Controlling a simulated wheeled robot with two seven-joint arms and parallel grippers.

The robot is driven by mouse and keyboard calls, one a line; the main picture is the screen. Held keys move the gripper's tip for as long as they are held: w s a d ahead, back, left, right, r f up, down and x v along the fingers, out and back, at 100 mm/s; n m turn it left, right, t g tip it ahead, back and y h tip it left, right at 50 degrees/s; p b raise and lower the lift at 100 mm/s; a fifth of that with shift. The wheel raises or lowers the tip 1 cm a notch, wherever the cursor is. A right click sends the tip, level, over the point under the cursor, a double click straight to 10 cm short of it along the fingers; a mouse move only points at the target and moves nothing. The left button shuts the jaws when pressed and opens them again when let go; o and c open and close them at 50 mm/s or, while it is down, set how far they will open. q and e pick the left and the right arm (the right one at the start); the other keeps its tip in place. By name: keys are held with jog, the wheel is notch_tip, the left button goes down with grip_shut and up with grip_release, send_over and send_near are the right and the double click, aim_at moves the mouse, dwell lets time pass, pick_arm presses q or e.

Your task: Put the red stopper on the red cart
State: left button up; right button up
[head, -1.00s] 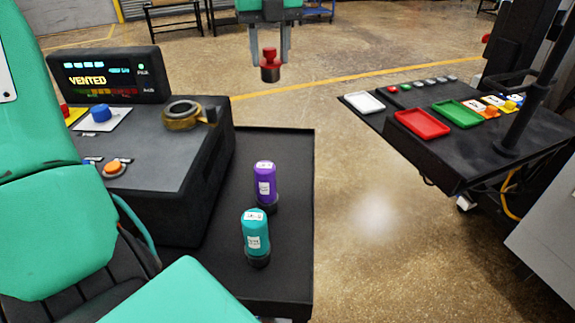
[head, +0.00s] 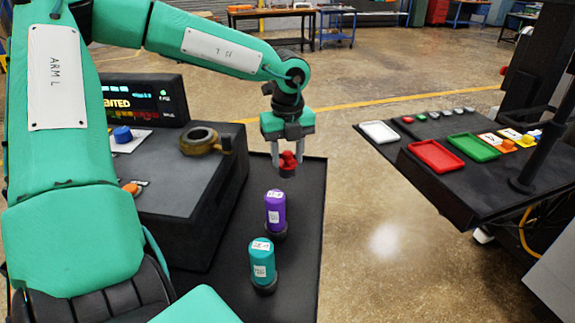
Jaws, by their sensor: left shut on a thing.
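The red stopper (head: 287,160), red on top with a dark lower part, is between the fingers of my left gripper (head: 288,166), which is shut on it. The gripper points down and holds it in the air, over the black table top (head: 306,215) in the picture, just beyond the purple-capped stopper. My right gripper is not in view. I cannot make out a red cart for certain; a red shape (head: 438,11) stands far back at the top.
A purple stopper (head: 274,207) and a teal stopper (head: 262,261) stand on the black table. A control console (head: 190,175) with a brass ring (head: 199,139) is at left. A black table (head: 455,190) at right bears a white tray (head: 379,132), red tray (head: 436,156) and green tray (head: 474,147). Open floor lies between.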

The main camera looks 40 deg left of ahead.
aim_at(288, 164)
pick_arm(q)
notch_tip(288, 164, down, 4)
jog(key=shift+r+p, duration=0.2)
jog(key=shift+p, duration=0.1)
jog(key=shift+f, duration=0.15)
jog(key=shift+f+b, duration=0.1)
jog(key=shift+b, duration=0.2)
jog(key=o, duration=0.9)
jog(key=shift+o, duration=0.9)
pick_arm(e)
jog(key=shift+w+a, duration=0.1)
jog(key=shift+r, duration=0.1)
